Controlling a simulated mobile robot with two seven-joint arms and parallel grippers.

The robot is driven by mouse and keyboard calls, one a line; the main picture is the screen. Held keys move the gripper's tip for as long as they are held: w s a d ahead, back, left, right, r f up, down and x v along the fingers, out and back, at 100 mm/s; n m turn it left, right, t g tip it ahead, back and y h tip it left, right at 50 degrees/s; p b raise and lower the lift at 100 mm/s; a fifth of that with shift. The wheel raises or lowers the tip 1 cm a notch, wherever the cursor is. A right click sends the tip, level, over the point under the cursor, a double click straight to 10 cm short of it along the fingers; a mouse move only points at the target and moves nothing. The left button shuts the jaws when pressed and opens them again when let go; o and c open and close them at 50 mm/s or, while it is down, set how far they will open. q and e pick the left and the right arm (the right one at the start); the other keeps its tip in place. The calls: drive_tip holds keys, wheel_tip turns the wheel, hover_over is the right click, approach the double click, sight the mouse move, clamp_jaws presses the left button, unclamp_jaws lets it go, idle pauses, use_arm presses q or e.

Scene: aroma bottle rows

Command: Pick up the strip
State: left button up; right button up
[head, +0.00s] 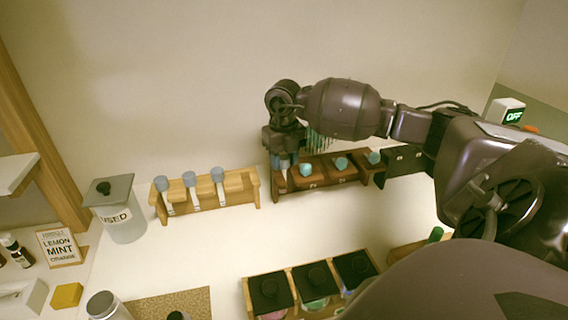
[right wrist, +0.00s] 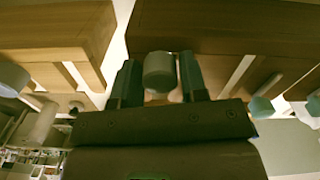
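My right gripper (head: 284,160) points down at the left end of the dark wooden rack (head: 330,182). In the right wrist view its two fingers (right wrist: 159,80) stand on either side of a grey-blue cap (right wrist: 159,70), the top of a strip. Narrow gaps show between the cap and the fingers, so the gripper looks open around it. The strip's lower part is mostly hidden. Three pale strips with grey-blue caps (head: 189,180) stand in the light wooden rack (head: 240,186) to the left. Teal-capped items (head: 341,162) stand in the dark rack. My left gripper is not in view.
A lidded jar marked USED (head: 124,224) stands left of the light rack. A tray of black-lidded jars (head: 312,287) is at the front. A lemon-mint sign (head: 59,247) stands at far left. White counter (head: 215,240) between racks and tray is clear.

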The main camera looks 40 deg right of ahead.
drive_tip(key=shift+c, duration=0.2)
drive_tip(key=c, duration=0.4)
drive_tip(key=shift+r, duration=0.1)
wheel_tip(320, 180, up, 20)
idle(0.5)
